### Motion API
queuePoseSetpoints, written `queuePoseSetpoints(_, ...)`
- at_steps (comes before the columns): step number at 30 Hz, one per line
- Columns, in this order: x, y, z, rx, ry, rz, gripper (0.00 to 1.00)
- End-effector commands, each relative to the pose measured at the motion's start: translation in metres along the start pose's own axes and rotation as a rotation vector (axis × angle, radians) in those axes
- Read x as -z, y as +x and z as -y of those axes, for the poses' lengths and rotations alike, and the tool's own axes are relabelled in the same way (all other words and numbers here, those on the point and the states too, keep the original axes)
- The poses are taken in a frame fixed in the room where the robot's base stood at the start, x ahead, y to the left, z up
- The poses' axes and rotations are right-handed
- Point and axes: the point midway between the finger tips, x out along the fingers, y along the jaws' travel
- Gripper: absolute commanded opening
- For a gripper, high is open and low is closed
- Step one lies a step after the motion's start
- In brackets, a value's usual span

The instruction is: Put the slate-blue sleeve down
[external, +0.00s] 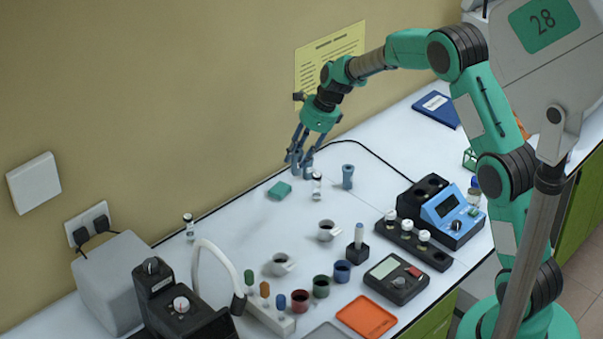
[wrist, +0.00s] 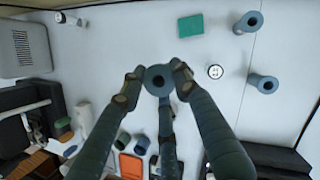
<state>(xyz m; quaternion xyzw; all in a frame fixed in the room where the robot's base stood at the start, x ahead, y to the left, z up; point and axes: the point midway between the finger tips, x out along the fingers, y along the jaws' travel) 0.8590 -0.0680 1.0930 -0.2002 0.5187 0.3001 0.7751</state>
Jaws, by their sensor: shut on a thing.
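In the external view my gripper (external: 298,160) points down near the wall, above the bench's back edge; the fingers there make the held sleeve hard to tell apart. Two similar blue sleeves stand on the bench in the wrist view, one at the upper right (wrist: 251,21) and one lower on the right (wrist: 265,84). The latter appears to be the flared sleeve (external: 347,176) right of my gripper in the external view.
A green block (external: 279,190) and a white-capped vial (external: 317,186) are close to my gripper. Cups (external: 326,231), a blue meter (external: 447,215), a scale (external: 396,278) and an orange tray (external: 366,315) stand nearer the front. The white bench left of the vial has clear room.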

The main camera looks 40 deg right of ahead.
Motion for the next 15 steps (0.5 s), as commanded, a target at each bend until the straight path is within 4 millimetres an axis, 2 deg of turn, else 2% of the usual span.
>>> queuePoseSetpoints(1, -0.017, 0.007, -0.015, -0.007, -0.021, 0.001, 0.03)
queuePoseSetpoints(3, -0.037, 0.015, -0.032, -0.016, -0.041, 0.001, 0.03)
queuePoseSetpoints(15, -0.137, 0.057, -0.147, -0.066, -0.162, 0.003, 0.03)
